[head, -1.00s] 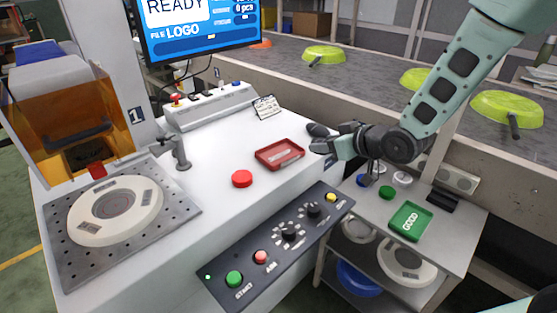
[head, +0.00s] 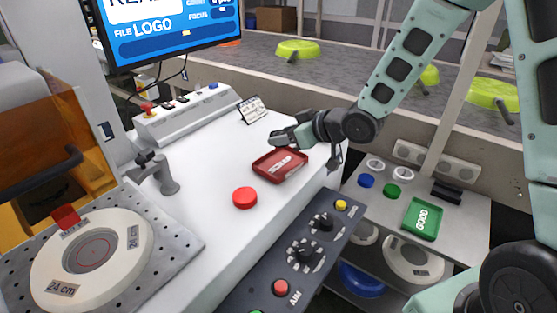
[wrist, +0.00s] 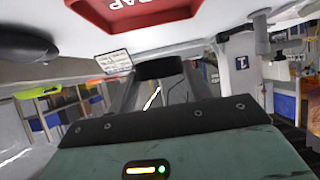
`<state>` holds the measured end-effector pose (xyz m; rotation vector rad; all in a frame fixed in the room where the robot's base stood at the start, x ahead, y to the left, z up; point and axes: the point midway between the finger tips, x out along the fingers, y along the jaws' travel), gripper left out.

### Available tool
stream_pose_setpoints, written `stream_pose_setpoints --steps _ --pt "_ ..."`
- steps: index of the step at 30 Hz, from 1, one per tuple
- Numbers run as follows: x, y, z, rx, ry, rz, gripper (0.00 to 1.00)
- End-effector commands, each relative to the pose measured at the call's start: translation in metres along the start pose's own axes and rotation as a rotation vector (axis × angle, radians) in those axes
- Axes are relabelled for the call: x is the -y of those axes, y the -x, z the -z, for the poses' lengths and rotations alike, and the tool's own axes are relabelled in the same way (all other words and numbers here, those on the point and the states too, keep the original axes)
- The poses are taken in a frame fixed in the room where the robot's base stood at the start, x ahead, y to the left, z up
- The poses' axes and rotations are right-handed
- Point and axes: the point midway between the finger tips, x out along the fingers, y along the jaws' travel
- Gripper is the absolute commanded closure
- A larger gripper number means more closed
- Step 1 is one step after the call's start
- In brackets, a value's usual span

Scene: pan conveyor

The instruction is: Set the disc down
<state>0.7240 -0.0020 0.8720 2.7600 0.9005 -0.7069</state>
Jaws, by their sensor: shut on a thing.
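My gripper (head: 284,138) is above the far edge of the red tray (head: 262,169), over the white worktop. Its jaws are shut on a dark piece, taken as the disc, which is hard to tell from the black fingers in the head view. In the wrist view, a dark shape (wrist: 160,68) spans the space between the fingertips; its outline is unclear. The red tray (wrist: 150,20) shows there close by, with partly cut-off white lettering. The held piece appears clear of the worktop.
A red button (head: 245,198) and a small sign (head: 252,109) stand near the tray. A large white round fixture (head: 120,225) lies at left.

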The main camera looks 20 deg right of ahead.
Motion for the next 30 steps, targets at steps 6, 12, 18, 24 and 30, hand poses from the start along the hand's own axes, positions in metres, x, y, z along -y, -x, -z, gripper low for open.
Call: stream_pose_setpoints --steps 6,12,18,24,30 --pt "0.000 -0.015 -0.026 -0.001 0.000 0.001 0.76" --pt "0.001 -0.024 -0.043 0.000 -0.001 0.002 0.76" --pt "0.000 -0.033 -0.060 -0.002 0.001 0.000 0.76" --pt "0.000 -0.033 -0.059 -0.002 0.002 0.000 0.76" --pt "0.000 -0.035 -0.062 -0.001 0.001 0.000 0.37"
